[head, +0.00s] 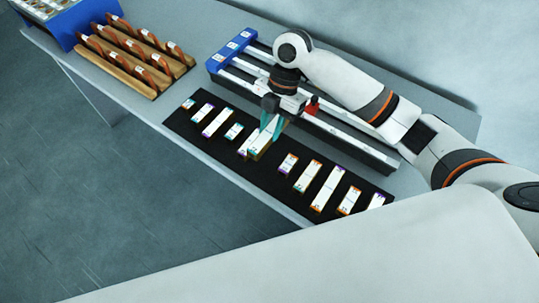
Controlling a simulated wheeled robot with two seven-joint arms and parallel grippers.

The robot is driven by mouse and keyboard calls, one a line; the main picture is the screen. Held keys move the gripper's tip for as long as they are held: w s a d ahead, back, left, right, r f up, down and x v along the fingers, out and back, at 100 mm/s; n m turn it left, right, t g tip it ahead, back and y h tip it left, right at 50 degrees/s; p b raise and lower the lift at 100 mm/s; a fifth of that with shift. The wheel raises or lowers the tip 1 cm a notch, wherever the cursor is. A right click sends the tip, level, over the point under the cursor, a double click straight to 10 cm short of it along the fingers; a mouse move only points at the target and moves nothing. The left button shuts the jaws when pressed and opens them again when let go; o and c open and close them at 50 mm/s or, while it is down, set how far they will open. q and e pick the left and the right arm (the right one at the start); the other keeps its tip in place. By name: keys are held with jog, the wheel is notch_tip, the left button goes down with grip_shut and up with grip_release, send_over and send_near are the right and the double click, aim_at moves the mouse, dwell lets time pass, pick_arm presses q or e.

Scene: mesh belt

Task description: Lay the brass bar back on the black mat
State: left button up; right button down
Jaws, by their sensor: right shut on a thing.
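The black mat (258,171) lies along the front of the table and bears a row of flat bars with white, colour-edged tops. My right gripper (268,131) is above the middle of the mat, pointing down, with teal fingers. It is shut on a bar with a white top and a yellowish edge, which looks like the brass bar (261,142). The bar is over the gap between the left and right groups of bars. I cannot tell whether its underside touches the mat. The fingers hide part of it. My left gripper is not in view.
Behind the mat is a rail fixture (345,142) with a blue end block (232,47); my right arm crosses above it. A wooden rack (125,72) and a blue tray (75,25) stand at the far left. Several bars, such as one at right (328,188), flank the held one.

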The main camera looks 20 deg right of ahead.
notch_tip(320, 180, down, 5)
jog(key=shift+p, duration=0.35)
jog(key=shift+f, duration=2.2)
jog(key=c, duration=1.1)
grip_release()
jog(key=shift+c, duration=0.2)
jog(key=b+v, duration=0.1)
jog(key=v, duration=1.1)
jog(key=shift+s, duration=0.1)
jog(key=shift+s+a+f, duration=0.1)
